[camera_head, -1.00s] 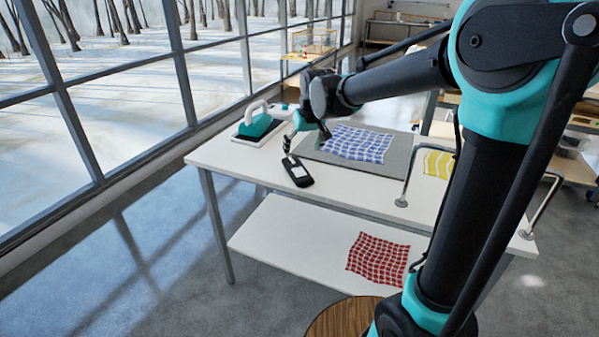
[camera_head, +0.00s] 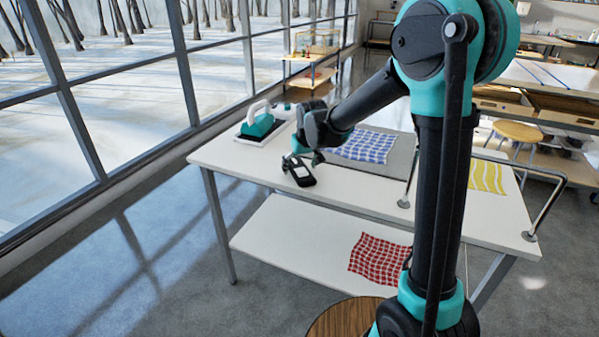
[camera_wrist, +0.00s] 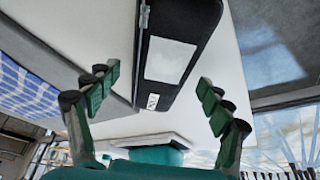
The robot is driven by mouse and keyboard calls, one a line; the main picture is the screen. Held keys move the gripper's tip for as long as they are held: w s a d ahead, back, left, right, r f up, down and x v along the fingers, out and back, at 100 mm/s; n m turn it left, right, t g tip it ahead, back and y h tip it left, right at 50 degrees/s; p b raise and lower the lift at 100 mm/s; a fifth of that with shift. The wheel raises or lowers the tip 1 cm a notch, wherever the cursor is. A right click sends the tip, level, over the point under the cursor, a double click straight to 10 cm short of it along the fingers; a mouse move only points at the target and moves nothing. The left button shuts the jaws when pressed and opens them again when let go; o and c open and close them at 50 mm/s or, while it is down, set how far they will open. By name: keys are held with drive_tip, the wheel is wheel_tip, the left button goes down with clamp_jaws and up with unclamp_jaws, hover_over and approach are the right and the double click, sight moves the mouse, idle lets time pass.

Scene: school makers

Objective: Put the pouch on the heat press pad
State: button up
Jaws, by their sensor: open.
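The black pouch (camera_head: 299,176) with a white label lies on the white table, near its front edge. My gripper (camera_head: 303,160) is open, just over the pouch's far end. In the wrist view the pouch (camera_wrist: 190,25) shows between and ahead of the two spread fingers of my gripper (camera_wrist: 158,80). I cannot tell whether a finger touches it. The grey pad (camera_head: 402,152) lies flat to the right of the pouch, partly behind my arm. It also shows in the wrist view (camera_wrist: 112,108). A blue checked cloth (camera_head: 366,146) lies on it.
A teal and white press (camera_head: 258,125) stands on a dark base at the table's back left. A yellow cloth (camera_head: 487,177) lies to the right, near a metal rail (camera_head: 548,205). A red checked cloth (camera_head: 378,260) lies on the lower shelf (camera_head: 290,240).

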drive_tip(key=c, duration=1.3)
